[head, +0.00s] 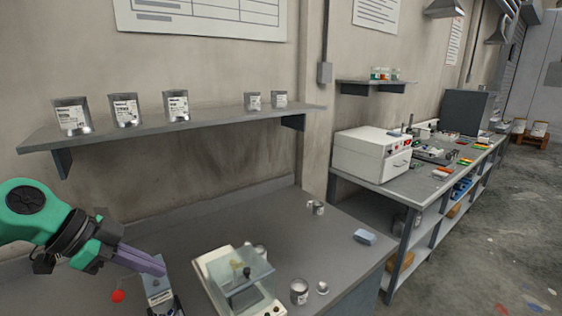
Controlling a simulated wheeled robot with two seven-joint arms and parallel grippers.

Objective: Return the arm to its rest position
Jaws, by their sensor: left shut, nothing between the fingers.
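My left gripper (160,267) comes in from the left on a green and dark arm, above the left part of the grey bench. Its purple fingers are shut with nothing between them. The fingertips are at the upper edge of a grey device with a light label (158,291); I cannot tell if they touch it. A small red ball-like thing (118,296) shows just below the fingers. My right gripper is not in view.
A balance with a glass cover (243,274) stands right of the gripper. A metal cup (299,291), a mug (317,208) and a blue block (365,237) are on the bench (215,222). A white oven (372,153) stands farther right.

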